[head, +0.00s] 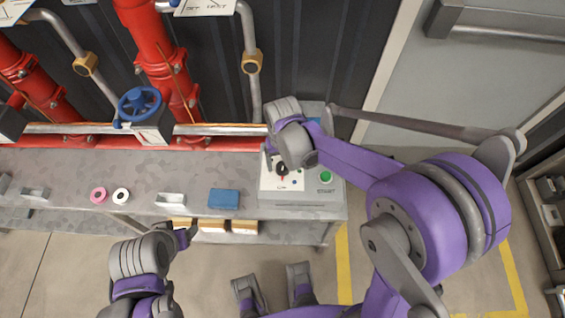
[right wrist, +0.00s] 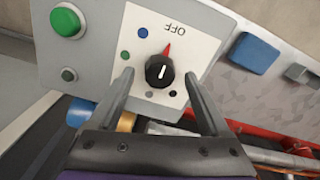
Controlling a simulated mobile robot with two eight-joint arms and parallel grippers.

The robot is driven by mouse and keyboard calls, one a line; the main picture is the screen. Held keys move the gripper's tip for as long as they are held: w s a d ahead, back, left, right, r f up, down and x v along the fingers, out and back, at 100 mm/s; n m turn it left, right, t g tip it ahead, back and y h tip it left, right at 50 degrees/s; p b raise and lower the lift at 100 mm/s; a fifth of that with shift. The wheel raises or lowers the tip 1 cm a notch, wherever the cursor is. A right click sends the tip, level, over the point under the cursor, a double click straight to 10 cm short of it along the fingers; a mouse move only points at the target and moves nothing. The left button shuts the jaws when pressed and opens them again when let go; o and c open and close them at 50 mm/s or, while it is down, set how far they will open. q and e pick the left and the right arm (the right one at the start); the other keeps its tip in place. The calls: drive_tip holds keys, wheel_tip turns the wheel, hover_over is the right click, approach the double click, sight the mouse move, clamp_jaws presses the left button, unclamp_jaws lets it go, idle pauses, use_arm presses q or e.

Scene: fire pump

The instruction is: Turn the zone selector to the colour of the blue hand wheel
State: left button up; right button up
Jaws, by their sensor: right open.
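The zone selector (right wrist: 160,70) is a black knob with a white line and a red pointer on a white plate (right wrist: 196,38). The pointer faces the OFF mark, and small coloured dots, green, blue and grey among them, lie around the knob. My right gripper (right wrist: 158,76) is open, its fingers on either side of the knob; I cannot tell whether they touch it. In the head view the knob (head: 282,170) shows partly under my right gripper (head: 275,160). The blue hand wheel (head: 139,103) is on the pipework at left. My left gripper (head: 184,236) is at the bench's front, its jaws unclear.
A green START button (head: 326,177) is on the same control box, right of the knob. Red pipes (head: 155,45) stand behind.

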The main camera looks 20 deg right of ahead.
drive_tip(key=shift+f, duration=0.25)
clamp_jaws()
idle(0.3)
drive_tip(key=shift+n, duration=0.3)
drive_tip(key=n+b, duration=0.1)
drive_tip(key=n, duration=0.2)
drive_tip(key=shift+n, duration=2.6)
